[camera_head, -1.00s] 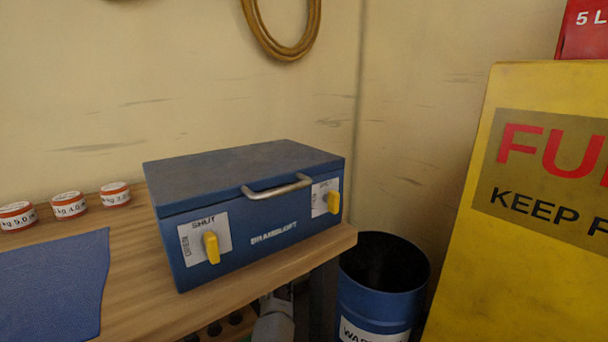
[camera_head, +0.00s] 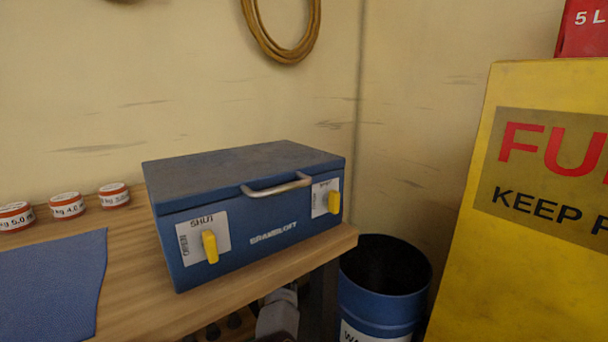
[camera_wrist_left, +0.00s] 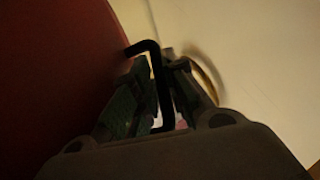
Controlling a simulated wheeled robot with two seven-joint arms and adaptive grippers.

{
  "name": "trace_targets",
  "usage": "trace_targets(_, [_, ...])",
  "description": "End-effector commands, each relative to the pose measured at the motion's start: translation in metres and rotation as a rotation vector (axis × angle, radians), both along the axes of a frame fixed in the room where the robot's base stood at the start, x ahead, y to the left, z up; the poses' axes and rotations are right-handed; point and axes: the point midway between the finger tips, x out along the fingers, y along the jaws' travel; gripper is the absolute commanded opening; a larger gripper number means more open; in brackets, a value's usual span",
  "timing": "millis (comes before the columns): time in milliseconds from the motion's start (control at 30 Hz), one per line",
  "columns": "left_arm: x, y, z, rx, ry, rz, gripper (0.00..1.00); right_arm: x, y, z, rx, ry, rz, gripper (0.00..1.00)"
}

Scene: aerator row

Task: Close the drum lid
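A blue drum (camera_head: 378,306) stands on the floor at the lower right in the head view. Its top is uncovered, with a dark interior, and its label is cut off by the frame. In the left wrist view, a dark red curved surface (camera_wrist_left: 55,70) fills the left side, with a black bent bar handle (camera_wrist_left: 156,85) beside it. I cannot tell whether this red surface is a drum lid. My left gripper (camera_wrist_left: 160,68) has its fingers close against both sides of the handle and appears shut on it.
A blue box (camera_head: 245,205) with a metal handle and two yellow knobs sits on the wooden bench (camera_head: 140,305). Several red-and-white tins (camera_head: 67,205) and a blue mat (camera_head: 50,285) lie left. A yellow sign panel (camera_head: 470,270) stands right of the drum.

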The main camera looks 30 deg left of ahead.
Motion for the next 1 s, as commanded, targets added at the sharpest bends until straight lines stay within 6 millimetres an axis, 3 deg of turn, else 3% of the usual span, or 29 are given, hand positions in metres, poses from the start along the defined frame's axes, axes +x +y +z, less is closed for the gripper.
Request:
trace_targets(533, [0.0,-0.004,0.002,0.016,0.001,0.0,0.0,-0.005,-0.001,0.0,-0.004,0.013,0.0,0.0])
trace_targets(1000, [0.002,-0.043,0.017,0.155,0.011,-0.002,0.0,-0.007,-0.006,0.023,-0.038,0.035,-0.003,0.0])
